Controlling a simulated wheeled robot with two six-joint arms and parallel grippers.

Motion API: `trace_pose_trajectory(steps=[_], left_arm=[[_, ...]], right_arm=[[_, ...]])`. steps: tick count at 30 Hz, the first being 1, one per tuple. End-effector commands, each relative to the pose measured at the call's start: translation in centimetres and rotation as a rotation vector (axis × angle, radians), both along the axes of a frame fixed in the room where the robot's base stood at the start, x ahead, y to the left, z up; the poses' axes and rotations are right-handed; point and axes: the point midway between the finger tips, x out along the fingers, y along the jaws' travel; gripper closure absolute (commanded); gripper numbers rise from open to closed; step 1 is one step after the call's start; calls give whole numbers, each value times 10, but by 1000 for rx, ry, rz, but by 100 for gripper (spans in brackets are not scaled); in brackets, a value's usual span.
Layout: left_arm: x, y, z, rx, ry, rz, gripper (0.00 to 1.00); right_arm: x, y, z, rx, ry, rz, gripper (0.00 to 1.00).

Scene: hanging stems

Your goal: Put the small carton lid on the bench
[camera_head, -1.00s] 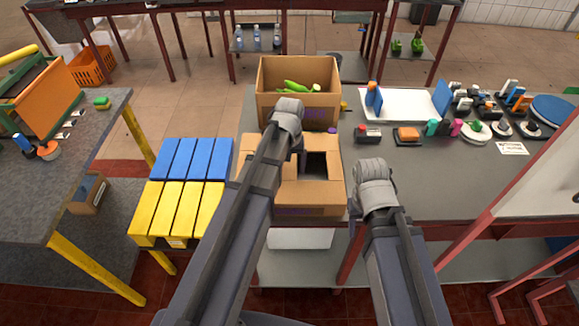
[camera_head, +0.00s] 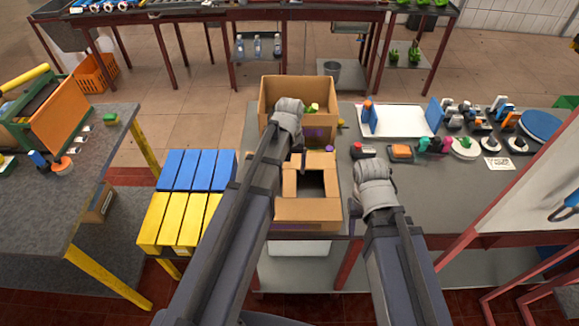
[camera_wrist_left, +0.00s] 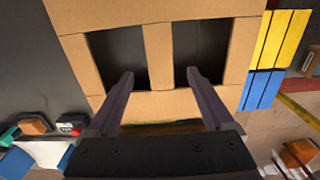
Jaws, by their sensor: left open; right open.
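A brown cardboard piece with cut-out openings (camera_head: 322,213) lies at the bench's near edge in the head view. In the left wrist view the cardboard (camera_wrist_left: 180,10) shows two dark openings with a strip between them. I cannot tell whether this is a separate lid or the top of a carton. My left gripper (camera_wrist_left: 160,73) is open, its fingers on either side of the strip in the picture; contact is not clear. Its arm hides the cardboard's left part in the head view. My right gripper (camera_head: 370,168) is open and empty, right of the cardboard.
The bench (camera_head: 420,195) has free room right of the cardboard. A taller open carton (camera_head: 298,92) with green things stands behind it. Small items and a white tray (camera_head: 400,119) fill the bench's back right. Blue and yellow crates (camera_head: 180,215) stand left.

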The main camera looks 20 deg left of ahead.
Motion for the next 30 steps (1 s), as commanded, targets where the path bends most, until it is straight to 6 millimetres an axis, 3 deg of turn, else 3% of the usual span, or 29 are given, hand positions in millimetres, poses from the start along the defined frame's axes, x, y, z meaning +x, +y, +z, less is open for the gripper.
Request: trace_pose_trajectory(steps=[1, 4, 14, 22, 27, 30], left_arm=[[0, 0, 16, 0, 0, 0, 14], [0, 0, 26, 0, 0, 0, 14], [-8, -9, 31, 3, 3, -28, 14], [-104, -92, 32, 61, 37, -393, 14], [-146, -117, 32, 90, 52, -566, 14], [-154, -122, 33, 97, 56, -607, 14]], right_arm=[[0, 0, 16, 0, 0, 0, 50], [0, 0, 26, 0, 0, 0, 50], [0, 0, 31, 0, 0, -1, 50], [0, 0, 31, 0, 0, -1, 50], [0, 0, 31, 0, 0, -1, 50], [0, 0, 31, 0, 0, -1, 50]])
